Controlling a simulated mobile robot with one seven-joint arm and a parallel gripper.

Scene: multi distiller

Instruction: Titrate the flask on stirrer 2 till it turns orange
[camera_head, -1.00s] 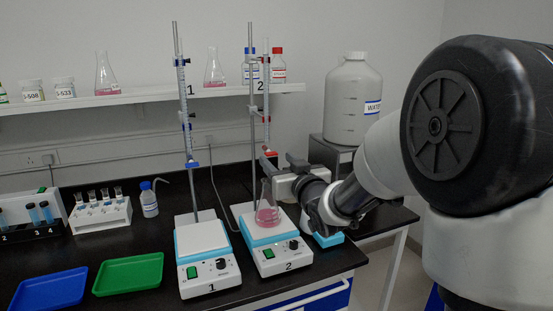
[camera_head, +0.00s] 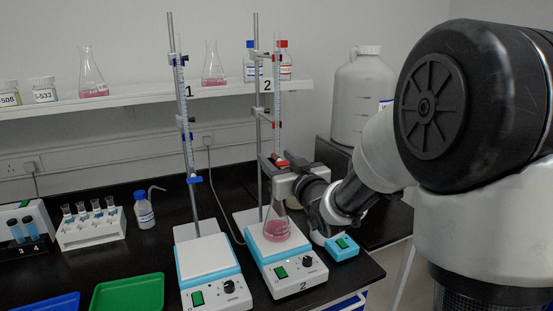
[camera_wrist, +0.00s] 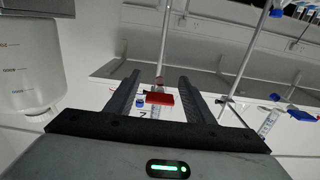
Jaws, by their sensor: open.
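The flask (camera_head: 277,226) with pink liquid stands upright on stirrer 2 (camera_head: 290,276). Above it hangs a burette (camera_head: 277,110) with a red stopcock (camera_head: 282,162), clamped to a metal stand rod (camera_head: 258,90). My gripper (camera_head: 276,161) is at the height of the red stopcock, just above the flask's neck. In the wrist view my gripper (camera_wrist: 155,92) is open, and the red stopcock (camera_wrist: 159,99) shows between its two fingers. I cannot tell whether a finger touches it. The flask is not recognisable in the wrist view.
Stirrer 1 (camera_head: 207,267) stands empty to the left, under a burette with a blue stopcock (camera_head: 193,179). A blue-topped device (camera_head: 342,248) sits right of stirrer 2. A wash bottle (camera_head: 144,211), tube rack (camera_head: 90,225) and green tray (camera_head: 128,293) are further left. A large white container (camera_head: 357,100) stands behind.

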